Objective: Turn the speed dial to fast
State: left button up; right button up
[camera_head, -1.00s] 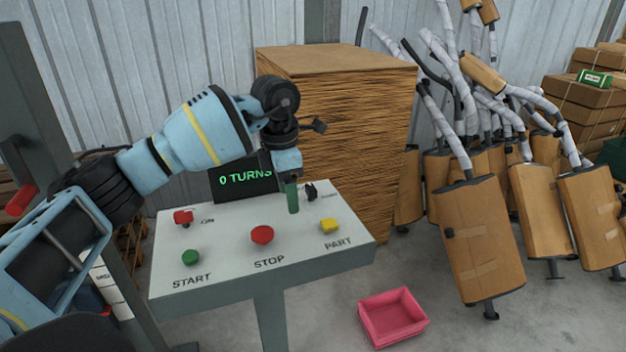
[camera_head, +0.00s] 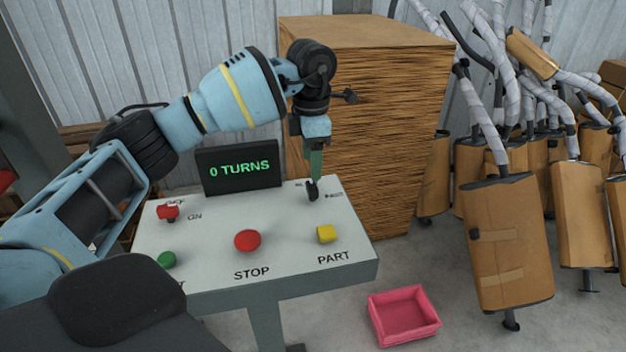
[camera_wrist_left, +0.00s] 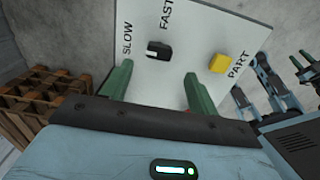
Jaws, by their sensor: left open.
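The speed dial (camera_head: 312,190) is a small black knob at the back right of the white control panel (camera_head: 205,240). In the left wrist view the dial (camera_wrist_left: 159,50) sits below the SLOW and FAST labels, with a pale mark on its left part. My left gripper (camera_head: 316,172) points down at the dial from above in the head view. In the left wrist view its two green fingers (camera_wrist_left: 158,82) are apart, with the dial lying beyond the gap between them. Whether a finger touches the dial is not clear.
The panel also bears a red switch (camera_head: 168,212), a green button (camera_head: 167,260), a red STOP button (camera_head: 247,240) and a yellow PART button (camera_head: 326,234). A display (camera_head: 238,167) reads 0 TURNS. A pink bin (camera_head: 404,315) is on the floor.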

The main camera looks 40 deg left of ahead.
aim_at(312, 185)
pick_arm(q)
notch_tip(312, 185, down, 7)
jog(key=shift+w+r, duration=0.15)
jog(key=shift+r, duration=0.05)
jog(key=shift+c, duration=0.3)
jog(key=c, duration=0.9)
